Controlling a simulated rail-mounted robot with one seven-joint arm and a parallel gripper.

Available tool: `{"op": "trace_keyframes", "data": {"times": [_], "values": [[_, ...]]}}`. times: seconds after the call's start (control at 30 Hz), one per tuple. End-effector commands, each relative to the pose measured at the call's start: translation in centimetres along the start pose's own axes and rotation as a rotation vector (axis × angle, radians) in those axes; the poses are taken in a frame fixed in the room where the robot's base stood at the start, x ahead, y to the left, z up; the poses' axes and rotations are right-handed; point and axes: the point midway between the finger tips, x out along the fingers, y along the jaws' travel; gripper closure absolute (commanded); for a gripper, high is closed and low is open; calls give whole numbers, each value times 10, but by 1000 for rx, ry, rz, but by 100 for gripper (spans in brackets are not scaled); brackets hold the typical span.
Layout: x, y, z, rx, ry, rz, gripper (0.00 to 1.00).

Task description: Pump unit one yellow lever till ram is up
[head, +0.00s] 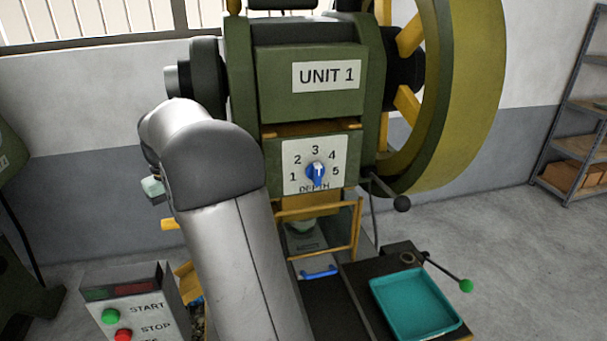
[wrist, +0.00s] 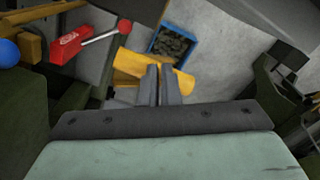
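The yellow lever (wrist: 182,80) lies across the wrist view as a thick yellow bar, partly covered by my fingers. A yellow stub (head: 171,224), which looks like its end, shows left of my arm in the head view. My gripper (wrist: 160,72) has its two fingers close together, with only a thin gap. They overlap the yellow bar in the picture; I cannot tell whether they touch it. In the head view my forearm hides the fingers. Unit 1, a green press (head: 310,85), stands ahead. The ram's height cannot be told.
A depth dial (head: 316,173) sits on the press above a yellow guard frame (head: 355,230). A teal tray (head: 455,325) is at the right, a start/stop box (head: 140,310) at the left. A red-knobbed lever (wrist: 100,37) and blue bin (wrist: 190,57) show near the fingers.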

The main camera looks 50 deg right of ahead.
Motion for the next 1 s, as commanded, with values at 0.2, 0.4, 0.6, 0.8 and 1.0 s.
{"op": "trace_keyframes", "data": {"times": [0.2,0.4,0.6,0.8,1.0], "values": [[17,2,-1,0,-27,-8,100],[24,5,-7,0,-23,-7,100],[11,-1,2,0,-22,-6,100],[5,-4,7,0,-23,-7,100],[-20,-11,20,0,-22,-7,100]]}}
